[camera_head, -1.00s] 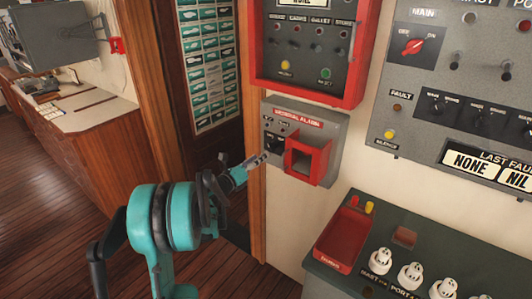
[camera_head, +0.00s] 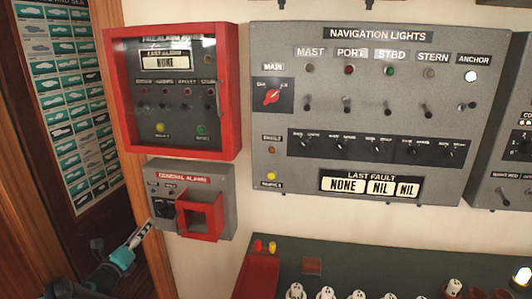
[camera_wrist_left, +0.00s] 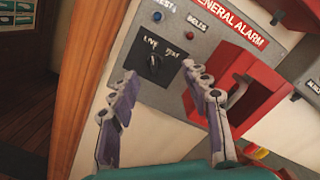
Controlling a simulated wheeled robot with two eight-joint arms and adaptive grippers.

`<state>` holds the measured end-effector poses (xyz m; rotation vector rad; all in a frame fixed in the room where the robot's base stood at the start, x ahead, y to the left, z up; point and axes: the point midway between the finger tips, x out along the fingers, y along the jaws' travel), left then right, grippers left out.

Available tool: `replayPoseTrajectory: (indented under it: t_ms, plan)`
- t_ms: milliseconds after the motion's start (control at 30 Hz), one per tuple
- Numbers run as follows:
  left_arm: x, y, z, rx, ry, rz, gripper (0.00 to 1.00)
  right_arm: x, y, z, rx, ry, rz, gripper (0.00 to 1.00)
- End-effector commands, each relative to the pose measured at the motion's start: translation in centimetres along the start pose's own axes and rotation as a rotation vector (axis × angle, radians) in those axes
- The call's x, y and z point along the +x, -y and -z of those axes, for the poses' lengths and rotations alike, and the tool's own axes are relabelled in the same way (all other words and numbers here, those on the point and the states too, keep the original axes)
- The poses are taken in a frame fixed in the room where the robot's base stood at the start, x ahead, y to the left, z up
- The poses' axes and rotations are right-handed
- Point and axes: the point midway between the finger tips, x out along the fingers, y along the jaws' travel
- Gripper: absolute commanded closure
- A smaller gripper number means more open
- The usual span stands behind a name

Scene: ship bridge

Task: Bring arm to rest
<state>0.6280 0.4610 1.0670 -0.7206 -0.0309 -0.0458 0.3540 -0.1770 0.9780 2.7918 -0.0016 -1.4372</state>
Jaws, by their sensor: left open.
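My left gripper (camera_head: 140,234) is low at the left in the head view, just left of and below the grey general alarm box (camera_head: 224,222). In the left wrist view its two fingers (camera_wrist_left: 162,76) stand spread apart, with nothing between them. Beyond them are the alarm box's black rotary knob (camera_wrist_left: 153,66) and its red guard housing (camera_wrist_left: 252,98). The right finger overlaps the red housing in that view; I cannot tell whether they touch. Most of my left arm is out of the head view. My right gripper does not show.
A red-framed fire alarm panel (camera_head: 226,138) hangs above the alarm box. The navigation lights panel (camera_head: 270,140) is to its right, with its anchor lamp (camera_head: 473,76) lit. A dark green console (camera_head: 350,258) with several white pieces juts out below. A wooden door frame (camera_head: 127,150) is at left.

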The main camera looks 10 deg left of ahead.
Motion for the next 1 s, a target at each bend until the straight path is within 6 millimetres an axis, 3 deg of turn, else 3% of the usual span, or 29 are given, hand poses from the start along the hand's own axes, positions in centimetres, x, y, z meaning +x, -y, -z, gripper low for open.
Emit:
replayPoseTrajectory:
  t_ms: [100, 200, 267, 367, 467, 600, 700, 800, 900, 1000]
  plan:
    - [0.1, 4.8, -2.5, -0.222, 0.122, -0.016, 0.52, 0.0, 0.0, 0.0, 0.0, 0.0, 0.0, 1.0]
    - [-0.9, 8.3, -4.2, -0.513, 0.246, -0.056, 0.52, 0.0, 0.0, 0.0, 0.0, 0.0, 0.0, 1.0]
    - [-2.1, 9.7, -4.3, -0.702, 0.309, -0.092, 0.52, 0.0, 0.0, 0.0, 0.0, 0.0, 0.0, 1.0]
    - [-4.7, 11.1, -2.7, -1.021, 0.39, -0.178, 0.52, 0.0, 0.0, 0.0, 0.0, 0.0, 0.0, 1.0]
    - [-8.0, 11.9, 1.1, -1.337, 0.443, -0.304, 0.52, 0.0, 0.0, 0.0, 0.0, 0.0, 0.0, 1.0]
    - [-14.0, 12.9, 9.4, -1.742, 0.478, -0.56, 0.52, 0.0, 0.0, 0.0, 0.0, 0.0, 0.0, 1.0]
    - [-18.4, 13.9, 15.4, -1.946, 0.483, -0.762, 0.52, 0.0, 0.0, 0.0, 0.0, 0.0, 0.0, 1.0]
    - [-22.1, 15.0, 19.9, -2.075, 0.483, -0.939, 0.52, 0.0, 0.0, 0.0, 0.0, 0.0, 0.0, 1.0]
    - [-24.9, 15.9, 23.0, -2.145, 0.479, -1.072, 0.52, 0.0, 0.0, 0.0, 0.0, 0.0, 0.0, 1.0]
    - [-26.4, 16.5, 24.6, -2.178, 0.479, -1.148, 0.52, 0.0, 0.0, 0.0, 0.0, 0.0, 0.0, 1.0]
